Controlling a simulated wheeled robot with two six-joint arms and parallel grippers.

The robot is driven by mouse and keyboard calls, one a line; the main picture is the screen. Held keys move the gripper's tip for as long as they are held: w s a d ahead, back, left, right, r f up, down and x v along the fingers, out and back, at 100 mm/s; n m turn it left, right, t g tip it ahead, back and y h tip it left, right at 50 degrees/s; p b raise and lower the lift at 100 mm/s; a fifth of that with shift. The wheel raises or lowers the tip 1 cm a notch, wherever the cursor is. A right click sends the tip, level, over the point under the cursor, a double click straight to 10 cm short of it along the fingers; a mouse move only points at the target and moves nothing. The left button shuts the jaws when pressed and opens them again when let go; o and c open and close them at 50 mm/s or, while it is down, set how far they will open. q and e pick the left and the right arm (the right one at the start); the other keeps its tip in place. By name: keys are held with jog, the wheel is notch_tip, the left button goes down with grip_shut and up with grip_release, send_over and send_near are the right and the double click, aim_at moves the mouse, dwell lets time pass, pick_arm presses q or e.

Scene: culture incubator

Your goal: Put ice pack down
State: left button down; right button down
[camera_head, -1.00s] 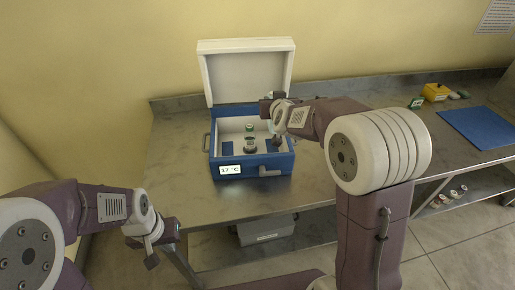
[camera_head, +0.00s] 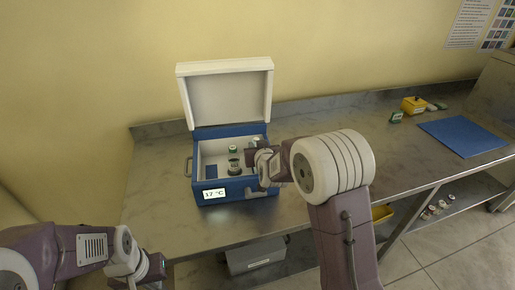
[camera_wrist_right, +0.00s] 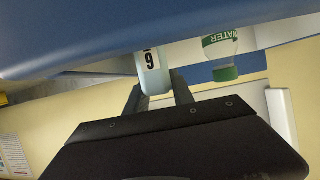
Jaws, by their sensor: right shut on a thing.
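The box (camera_head: 231,193) stands on the steel bench with its white lid (camera_head: 226,98) raised. Its display reads 17 °C. My right gripper (camera_head: 251,158) is over the right side of the open box, low near the rim. The right wrist view shows its fingers (camera_wrist_right: 158,92) shut on a pale, round-ended item with dark characters, apparently the ice pack (camera_wrist_right: 152,72). Its far end is hidden behind a blue edge. A WATER bottle with a green cap (camera_wrist_right: 222,52) is beside it, apart from the fingers. My left gripper (camera_head: 146,273) is at the bottom left, empty and apparently open.
Inside the box are a green-capped bottle (camera_head: 232,150), a dark round item (camera_head: 234,167) and a blue pad (camera_head: 211,171). A blue mat (camera_head: 462,137) and a yellow container (camera_head: 413,105) lie at the bench's right. The bench left of the box is clear.

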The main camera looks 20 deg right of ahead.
jog(key=shift+s+f, duration=0.1)
jog(key=c, duration=1.1)
grip_release()
jog(key=shift+r, duration=0.35)
jog(key=v, duration=1.2)
jog(key=shift+f+p, duration=0.2)
jog(key=shift+p, duration=0.15)
